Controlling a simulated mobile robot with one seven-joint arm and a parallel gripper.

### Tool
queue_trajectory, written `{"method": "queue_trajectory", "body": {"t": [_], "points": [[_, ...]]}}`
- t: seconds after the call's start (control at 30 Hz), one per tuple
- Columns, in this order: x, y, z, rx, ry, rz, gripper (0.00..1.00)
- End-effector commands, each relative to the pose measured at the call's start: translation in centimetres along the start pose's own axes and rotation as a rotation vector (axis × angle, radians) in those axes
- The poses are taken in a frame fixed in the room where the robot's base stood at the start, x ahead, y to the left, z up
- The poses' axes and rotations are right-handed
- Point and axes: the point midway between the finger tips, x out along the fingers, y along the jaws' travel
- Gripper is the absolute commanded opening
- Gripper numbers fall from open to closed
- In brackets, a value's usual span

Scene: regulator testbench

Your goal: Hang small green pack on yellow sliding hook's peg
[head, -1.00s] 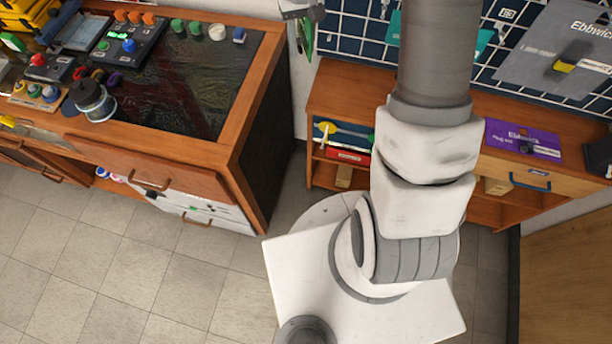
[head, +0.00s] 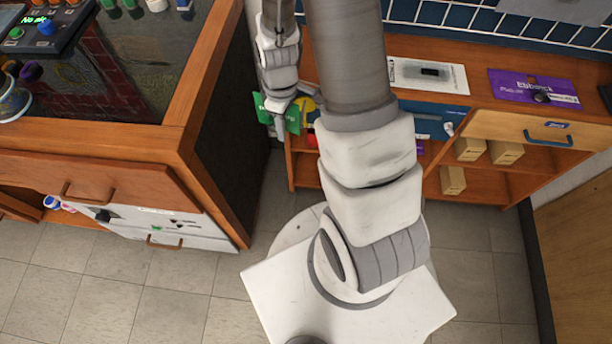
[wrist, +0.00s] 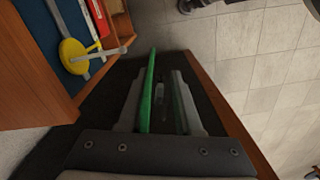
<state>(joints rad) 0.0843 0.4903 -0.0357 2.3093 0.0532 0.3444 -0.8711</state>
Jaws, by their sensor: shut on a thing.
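My gripper (head: 279,118) is shut on a small green pack (head: 265,109) and holds it upright in the gap between the bench's dark side and the wooden shelf. In the wrist view the green pack (wrist: 147,92) is seen edge-on as a thin strip between the fingers of my gripper (wrist: 160,105). A yellow round piece with a pale bar (wrist: 73,50) is at the upper left there, apart from the pack. Part of the yellow piece (head: 304,104) also shows right of the pack in the head view.
The bench (head: 190,95) with its dark side stands left of my gripper. The wooden shelf (head: 480,90) on the right holds a purple pack (head: 532,87), a white pack (head: 428,75) and several small boxes below. Tiled floor (head: 200,280) is open in front.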

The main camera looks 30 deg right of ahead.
Motion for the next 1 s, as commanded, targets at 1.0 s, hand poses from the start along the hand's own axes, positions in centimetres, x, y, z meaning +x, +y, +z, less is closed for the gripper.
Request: {"method": "queue_trajectory", "body": {"t": [1.0], "points": [[11.5,-0.1,5.6,-0.276,-0.001,0.0,0.0]]}}
